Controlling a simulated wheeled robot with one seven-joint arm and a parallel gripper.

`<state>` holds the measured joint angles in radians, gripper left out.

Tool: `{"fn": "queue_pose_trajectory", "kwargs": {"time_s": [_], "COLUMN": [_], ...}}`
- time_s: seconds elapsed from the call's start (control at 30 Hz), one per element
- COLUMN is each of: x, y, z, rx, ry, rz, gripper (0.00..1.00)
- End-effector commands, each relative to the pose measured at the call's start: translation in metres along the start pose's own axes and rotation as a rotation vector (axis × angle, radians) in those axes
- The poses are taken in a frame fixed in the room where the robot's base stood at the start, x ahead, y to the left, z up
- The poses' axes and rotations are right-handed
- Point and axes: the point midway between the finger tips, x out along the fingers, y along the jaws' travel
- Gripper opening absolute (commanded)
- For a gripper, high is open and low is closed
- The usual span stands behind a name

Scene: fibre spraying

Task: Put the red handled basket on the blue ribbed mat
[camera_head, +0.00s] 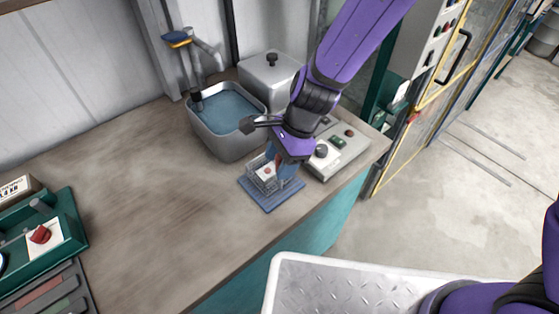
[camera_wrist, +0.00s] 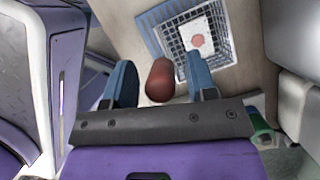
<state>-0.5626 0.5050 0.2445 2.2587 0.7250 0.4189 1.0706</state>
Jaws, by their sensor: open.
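The basket (camera_head: 257,180) is a small wire mesh box with a white card marked by a red spot inside. It stands on the blue ribbed mat (camera_head: 272,205) near the table's front edge. In the wrist view the basket (camera_wrist: 224,61) sits on the mat (camera_wrist: 147,37), whose blue edge shows beside it. The basket's red handle (camera_wrist: 160,80) lies between the two blue fingers of my gripper (camera_wrist: 161,82), with gaps on either side. My gripper also shows just above the basket in the head view (camera_head: 278,162); it is open. My arm hides part of the basket there.
A grey basin of water (camera_head: 233,110) and a lidded metal box (camera_head: 270,75) stand behind. A control box with buttons (camera_head: 345,150) is close on the right. A green tray (camera_head: 45,235) lies at far left. The table's middle is clear.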

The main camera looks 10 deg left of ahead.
Motion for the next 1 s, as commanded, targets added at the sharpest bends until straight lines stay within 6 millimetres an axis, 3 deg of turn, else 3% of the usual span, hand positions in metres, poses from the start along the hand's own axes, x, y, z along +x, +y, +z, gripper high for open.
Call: {"fn": "queue_pose_trajectory", "kwargs": {"time_s": [0.6, 1.0], "x": [-0.103, -0.117], "y": [-0.001, 0.0], "z": [0.0, 0.0], "rx": [-0.002, 0.001], "ry": [0.001, 0.001], "rz": [-0.005, -0.001], "gripper": [0.52, 0.52]}}
